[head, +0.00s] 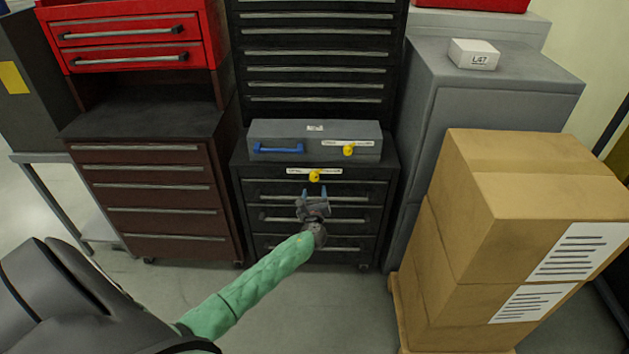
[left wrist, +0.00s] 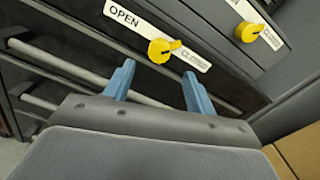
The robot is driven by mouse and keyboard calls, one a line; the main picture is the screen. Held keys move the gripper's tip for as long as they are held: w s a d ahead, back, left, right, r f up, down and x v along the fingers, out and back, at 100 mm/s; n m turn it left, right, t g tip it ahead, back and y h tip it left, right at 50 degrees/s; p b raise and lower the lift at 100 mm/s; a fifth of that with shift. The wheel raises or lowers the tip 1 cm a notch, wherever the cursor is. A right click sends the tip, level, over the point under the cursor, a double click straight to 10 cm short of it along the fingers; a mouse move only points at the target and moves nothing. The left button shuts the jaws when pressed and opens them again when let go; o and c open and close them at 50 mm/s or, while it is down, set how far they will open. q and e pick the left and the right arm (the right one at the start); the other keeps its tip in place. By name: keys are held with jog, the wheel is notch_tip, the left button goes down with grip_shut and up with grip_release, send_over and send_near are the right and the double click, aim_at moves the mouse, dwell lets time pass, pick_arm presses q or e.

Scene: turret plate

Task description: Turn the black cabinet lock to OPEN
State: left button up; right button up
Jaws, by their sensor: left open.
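The black cabinet (head: 320,232) stands at the centre of the head view. Its yellow lock knob (head: 314,176) sits on a white label strip near its top edge. In the left wrist view the same knob (left wrist: 159,50) shows on a strip that reads OPEN at its left end; the word at its right end is too small to read. The knob's small tip points right. My left gripper (head: 314,193) is open and empty. Its two blue fingertips (left wrist: 156,80) are just below the knob in the picture, apart from it. My right gripper is not in view.
A grey case (head: 290,132) with a blue handle and its own yellow knob (head: 349,150) stands on the black cabinet. Stacked cardboard boxes (head: 470,245) stand at right. A brown drawer cabinet (head: 150,190) stands at left. Floor (head: 345,310) is clear in front.

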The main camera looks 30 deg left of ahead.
aim_at(314, 179)
pick_arm(q)
jog(key=shift+p+x, duration=0.75)
jog(key=shift+x, duration=2.75)
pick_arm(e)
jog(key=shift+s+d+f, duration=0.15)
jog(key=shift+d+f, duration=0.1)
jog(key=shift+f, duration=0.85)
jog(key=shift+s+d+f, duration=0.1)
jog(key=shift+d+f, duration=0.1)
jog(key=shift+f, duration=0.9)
pick_arm(q)
jog(key=c, duration=1)
